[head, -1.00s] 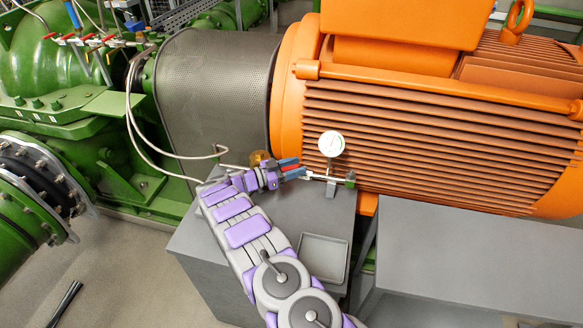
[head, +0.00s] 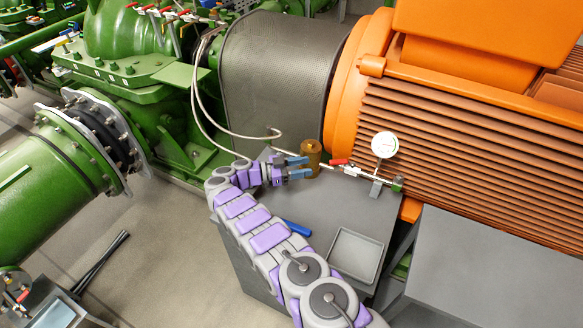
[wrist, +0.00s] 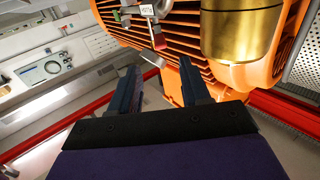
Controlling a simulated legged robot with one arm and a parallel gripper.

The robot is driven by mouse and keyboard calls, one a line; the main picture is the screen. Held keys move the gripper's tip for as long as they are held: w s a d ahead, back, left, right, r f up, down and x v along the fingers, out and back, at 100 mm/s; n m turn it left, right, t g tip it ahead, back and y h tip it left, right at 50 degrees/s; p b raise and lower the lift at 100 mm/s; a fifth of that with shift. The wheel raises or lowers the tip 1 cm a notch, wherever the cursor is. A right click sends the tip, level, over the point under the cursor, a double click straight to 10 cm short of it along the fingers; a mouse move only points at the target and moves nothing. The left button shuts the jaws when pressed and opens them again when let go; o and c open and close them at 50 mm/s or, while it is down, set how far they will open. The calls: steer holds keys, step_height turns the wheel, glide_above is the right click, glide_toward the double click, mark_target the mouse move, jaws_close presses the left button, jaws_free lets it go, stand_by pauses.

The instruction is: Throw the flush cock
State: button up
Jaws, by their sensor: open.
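A short pipe fitting with a small red lever (head: 338,162), which looks like the flush cock, runs across the back of a grey bench (head: 325,208). A round white gauge (head: 384,145) stands on it. My gripper (head: 308,167) is open and empty, left of the lever and apart from it. In the wrist view, the open fingers (wrist: 160,66) point towards the red lever (wrist: 159,41), with a gap between. A brass cylinder (head: 311,147) stands close by the fingertips; it also shows large in the wrist view (wrist: 240,30).
A large orange motor (head: 460,130) stands right behind the fitting. A thin bent hose (head: 240,136) hangs left of the brass cylinder. A grey tray (head: 355,258) and a blue object (head: 297,227) lie on the bench near my arm. The bench middle is clear.

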steer(key=b+v, duration=0.3)
steer(key=shift+a+b, duration=0.3)
steer(key=shift+c, duration=0.4)
